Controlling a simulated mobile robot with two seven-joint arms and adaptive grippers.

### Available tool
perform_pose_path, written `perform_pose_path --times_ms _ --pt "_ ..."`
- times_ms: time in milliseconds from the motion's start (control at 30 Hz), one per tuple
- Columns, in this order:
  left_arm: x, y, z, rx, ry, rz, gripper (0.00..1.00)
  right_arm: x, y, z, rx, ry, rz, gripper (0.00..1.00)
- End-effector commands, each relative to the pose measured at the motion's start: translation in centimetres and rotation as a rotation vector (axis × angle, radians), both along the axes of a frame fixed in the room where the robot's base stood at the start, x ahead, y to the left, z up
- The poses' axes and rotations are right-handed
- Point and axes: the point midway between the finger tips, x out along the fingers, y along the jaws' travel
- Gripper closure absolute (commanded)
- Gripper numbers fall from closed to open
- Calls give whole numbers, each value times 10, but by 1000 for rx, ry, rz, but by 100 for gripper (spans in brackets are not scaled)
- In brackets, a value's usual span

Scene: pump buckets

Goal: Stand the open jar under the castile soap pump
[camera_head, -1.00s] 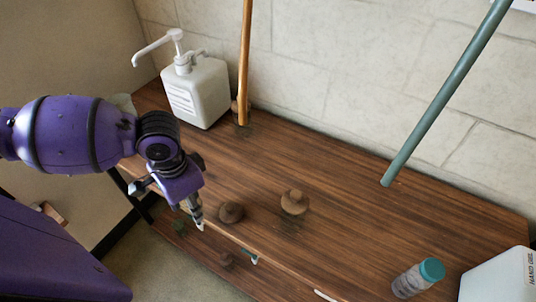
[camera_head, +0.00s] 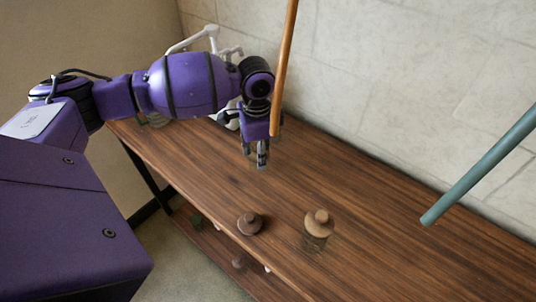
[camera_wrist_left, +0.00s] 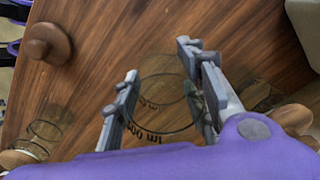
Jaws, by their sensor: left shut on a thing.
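The open glass jar (camera_wrist_left: 162,88) shows in the left wrist view, clear, without a lid and marked 500 ml. My left gripper (camera_wrist_left: 158,88) is shut on it, one finger on each side. In the head view my left gripper (camera_head: 259,160) points down over the back left of the table; the jar is hard to make out there. The white pump bottle (camera_head: 196,40) stands behind my left arm; its spout shows, most of its body is hidden and its label cannot be read. My right gripper is not in view.
A loose wooden lid (camera_head: 249,223) lies near the front edge. Another wooden lid (camera_wrist_left: 294,118) shows right of my gripper. A wooden pole (camera_head: 284,65) and a green pole (camera_head: 480,170) come down from above.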

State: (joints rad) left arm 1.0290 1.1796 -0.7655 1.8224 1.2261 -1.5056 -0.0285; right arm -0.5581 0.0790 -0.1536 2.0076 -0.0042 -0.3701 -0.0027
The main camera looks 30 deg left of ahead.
Motion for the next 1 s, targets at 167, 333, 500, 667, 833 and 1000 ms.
perform_pose_path --times_ms 167,333,500,667,833,1000 --pt "23 -5 0 -1 -1 0 97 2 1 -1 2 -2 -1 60" --pt "35 -8 1 -2 -3 -1 97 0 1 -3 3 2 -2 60" --pt "34 -7 -25 0 3 0 97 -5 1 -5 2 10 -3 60" --pt "35 -7 -34 1 -2 0 97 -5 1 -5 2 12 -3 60" --pt "35 -7 -34 1 -2 0 97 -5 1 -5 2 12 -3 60" --pt "34 -7 -37 -1 -1 -1 56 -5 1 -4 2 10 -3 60"
